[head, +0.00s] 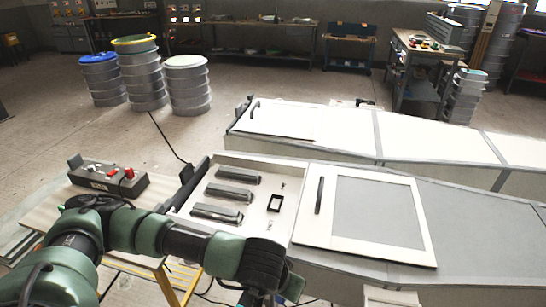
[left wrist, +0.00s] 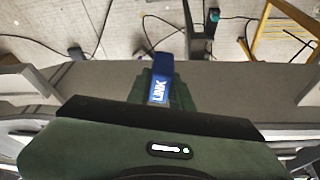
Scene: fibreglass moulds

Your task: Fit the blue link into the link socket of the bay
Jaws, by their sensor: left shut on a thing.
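The blue link (left wrist: 161,82), marked LINK, shows in the left wrist view between the fingers of my left gripper (left wrist: 160,92), which is shut on it. In the head view my left gripper (head: 265,295) is at the bottom edge, in front of the near side of the open bay (head: 255,222). The link cannot be made out there. A small black rectangular frame (head: 275,203) lies on the bay floor, with small light fittings above and below it. I cannot tell for certain which is the link socket. My right gripper is not in view.
Several dark ribbed modules (head: 233,173) lie in the bay's left part. A white-framed lid panel (head: 378,215) with a black handle lies to the right. A grey box (head: 108,178) with red parts sits on a table at left. Cables (left wrist: 140,35) run across the floor.

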